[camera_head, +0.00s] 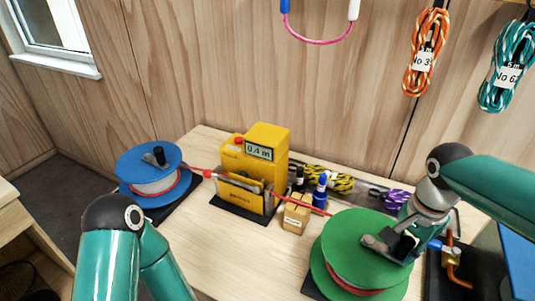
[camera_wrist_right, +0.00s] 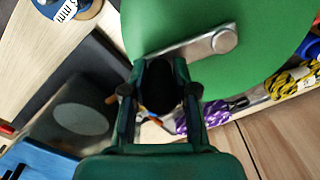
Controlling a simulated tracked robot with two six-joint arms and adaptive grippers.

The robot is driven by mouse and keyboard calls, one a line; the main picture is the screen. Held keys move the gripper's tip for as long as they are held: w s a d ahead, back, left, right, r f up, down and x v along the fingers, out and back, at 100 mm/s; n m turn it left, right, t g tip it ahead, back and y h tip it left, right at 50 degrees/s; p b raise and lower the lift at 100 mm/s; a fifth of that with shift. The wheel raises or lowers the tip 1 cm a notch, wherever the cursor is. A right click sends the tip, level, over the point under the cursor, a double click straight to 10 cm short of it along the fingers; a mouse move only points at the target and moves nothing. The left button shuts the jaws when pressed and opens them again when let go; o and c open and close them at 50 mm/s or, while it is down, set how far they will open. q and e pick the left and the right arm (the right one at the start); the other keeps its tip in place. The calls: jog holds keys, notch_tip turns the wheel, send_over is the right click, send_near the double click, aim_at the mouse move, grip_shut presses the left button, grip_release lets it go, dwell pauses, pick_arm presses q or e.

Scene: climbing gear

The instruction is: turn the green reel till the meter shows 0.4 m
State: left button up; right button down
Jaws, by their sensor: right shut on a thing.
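The green reel (camera_head: 345,245) stands at the front right of the bench, with red rope wound between its discs. It also fills the top of the right wrist view (camera_wrist_right: 170,25). My right gripper (camera_head: 403,245) is shut on the black knob of the reel's metal crank, and the knob shows between the fingers in the right wrist view (camera_wrist_right: 168,85). The yellow meter (camera_head: 265,150) shows 0.4 m on its display (camera_head: 259,151). Red rope (camera_head: 300,202) runs from the meter to the green reel. My left gripper is out of view; only my left arm shows.
A blue reel (camera_head: 150,165) stands at the left end of the bench. Orange (camera_head: 425,55) and teal (camera_head: 507,65) coils hang on the wall. The front middle of the bench is clear.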

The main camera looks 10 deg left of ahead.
jog(key=shift+s+a+f, duration=0.2)
jog(key=shift+s, duration=0.2)
jog(key=c, duration=1.3)
grip_release()
jog(key=o, duration=0.5)
jog(key=shift+w+d, duration=0.1)
jog(key=shift+w, duration=0.1)
jog(key=shift+r, duration=0.1)
jog(key=shift+r, duration=0.15)
